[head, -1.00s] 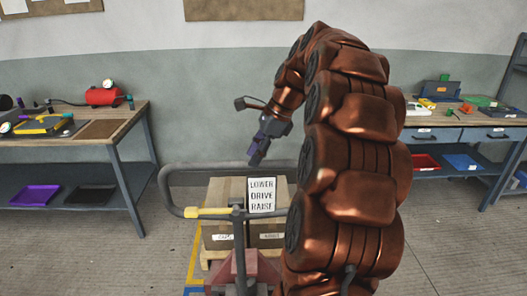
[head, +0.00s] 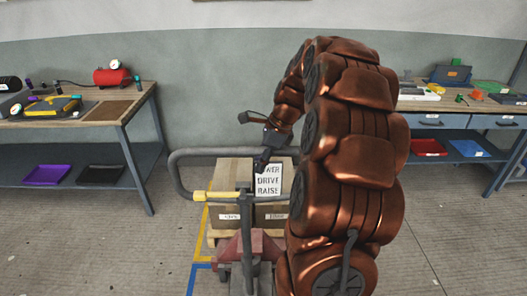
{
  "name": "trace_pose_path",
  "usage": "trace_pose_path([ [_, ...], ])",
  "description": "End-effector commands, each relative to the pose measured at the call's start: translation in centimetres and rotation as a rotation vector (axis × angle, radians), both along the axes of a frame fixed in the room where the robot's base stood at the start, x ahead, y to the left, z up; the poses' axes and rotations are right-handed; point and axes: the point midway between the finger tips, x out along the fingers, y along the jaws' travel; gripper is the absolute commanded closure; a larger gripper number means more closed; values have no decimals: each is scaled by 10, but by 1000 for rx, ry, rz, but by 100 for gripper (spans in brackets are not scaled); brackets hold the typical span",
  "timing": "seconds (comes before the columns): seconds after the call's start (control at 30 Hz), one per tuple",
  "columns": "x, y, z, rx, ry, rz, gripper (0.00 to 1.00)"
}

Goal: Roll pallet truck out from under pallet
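The pallet truck stands in front of me. Its grey loop handle (head: 176,175) has a yellow grip section (head: 215,196), and its red body (head: 230,247) is below. A white sign (head: 268,182) reading LOWER, DRIVE, RAISE sits at the handle, its top left corner covered by my gripper. The wooden pallet (head: 216,236) carries cardboard boxes (head: 228,217) behind the handle. My gripper (head: 262,166) hangs over the sign's upper left, near the handle's post; whether it touches is unclear. Its fingers are small and dark, so their opening is unclear. The forks are hidden.
A workbench (head: 130,100) stands on the left and another (head: 425,107) on the right. Yellow and blue floor lines (head: 197,245) run left of the pallet. The floor (head: 90,245) at front left is clear. The wall is close behind.

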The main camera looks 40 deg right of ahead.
Motion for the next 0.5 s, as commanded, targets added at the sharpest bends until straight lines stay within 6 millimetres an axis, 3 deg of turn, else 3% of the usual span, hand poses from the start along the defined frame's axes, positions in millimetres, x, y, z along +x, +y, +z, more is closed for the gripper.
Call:
trace_pose_path([
  [0.37,2,1,-5,-2,-2,0,62],
  [0.5,2,1,-5,-2,-2,0,74],
])
